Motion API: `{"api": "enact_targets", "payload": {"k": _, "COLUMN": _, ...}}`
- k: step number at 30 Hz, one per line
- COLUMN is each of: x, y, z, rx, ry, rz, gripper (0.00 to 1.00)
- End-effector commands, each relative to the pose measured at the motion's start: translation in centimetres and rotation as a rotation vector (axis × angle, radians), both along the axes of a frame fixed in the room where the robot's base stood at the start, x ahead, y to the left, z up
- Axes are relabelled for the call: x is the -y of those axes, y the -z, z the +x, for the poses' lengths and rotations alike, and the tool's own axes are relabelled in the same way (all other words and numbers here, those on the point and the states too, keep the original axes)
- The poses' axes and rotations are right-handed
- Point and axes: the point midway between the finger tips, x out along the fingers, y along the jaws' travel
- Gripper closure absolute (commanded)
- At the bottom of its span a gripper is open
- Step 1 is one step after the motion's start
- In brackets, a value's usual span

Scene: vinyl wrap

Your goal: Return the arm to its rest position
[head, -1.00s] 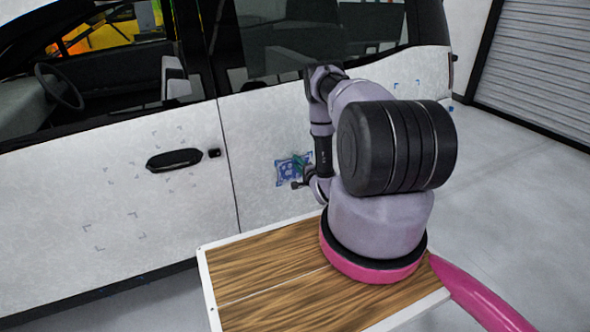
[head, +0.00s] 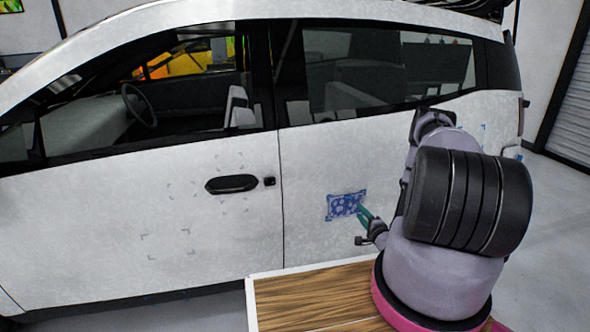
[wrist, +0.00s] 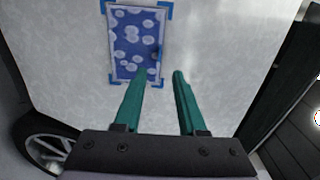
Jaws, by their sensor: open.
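My gripper (head: 366,213) is at the end of my folded arm, low in front of the white car's rear door. In the wrist view my gripper (wrist: 160,74) shows two green fingers spread apart with nothing between them. A blue patterned vinyl patch (head: 346,205) is on the car door, just left of the fingertips. It also shows in the wrist view (wrist: 134,35), inside blue corner marks. The left fingertip overlaps the patch's lower edge in that view; I cannot tell whether it touches. Part of my gripper is hidden behind my arm in the head view.
The white car (head: 130,225) fills the space ahead, with a black door handle (head: 231,184) and grey corner marks on the front door. A wooden-topped platform (head: 310,297) is under my arm. Open floor (head: 556,220) is at the right, before a shutter (head: 580,115).

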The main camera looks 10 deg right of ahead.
Motion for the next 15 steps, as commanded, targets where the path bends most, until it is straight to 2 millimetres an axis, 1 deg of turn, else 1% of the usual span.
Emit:
{"api": "enact_targets", "payload": {"k": 2, "x": 0.3, "y": -0.7, "z": 0.7, "rx": -0.002, "ry": 0.002, "rz": -0.014, "gripper": 0.60}}
{"api": "enact_targets", "payload": {"k": 5, "x": 1.4, "y": -2.7, "z": 2.6, "rx": -0.022, "ry": 0.014, "rz": -0.061, "gripper": 0.60}}
{"api": "enact_targets", "payload": {"k": 8, "x": 2.7, "y": -6.2, "z": 5.5, "rx": -0.061, "ry": 0.031, "rz": -0.138, "gripper": 0.60}}
{"api": "enact_targets", "payload": {"k": 9, "x": 3.2, "y": -7.9, "z": 6.7, "rx": -0.079, "ry": 0.039, "rz": -0.175, "gripper": 0.60}}
{"api": "enact_targets", "payload": {"k": 11, "x": 3.8, "y": -10.6, "z": 8.3, "rx": -0.111, "ry": 0.049, "rz": -0.228, "gripper": 0.60}}
{"api": "enact_targets", "payload": {"k": 12, "x": 4.1, "y": -12.3, "z": 9.2, "rx": -0.132, "ry": 0.056, "rz": -0.263, "gripper": 0.60}}
{"api": "enact_targets", "payload": {"k": 14, "x": 4.4, "y": -15.0, "z": 10.4, "rx": -0.164, "ry": 0.062, "rz": -0.313, "gripper": 0.60}}
{"api": "enact_targets", "payload": {"k": 15, "x": 4.5, "y": -16.8, "z": 11.1, "rx": -0.185, "ry": 0.065, "rz": -0.345, "gripper": 0.60}}
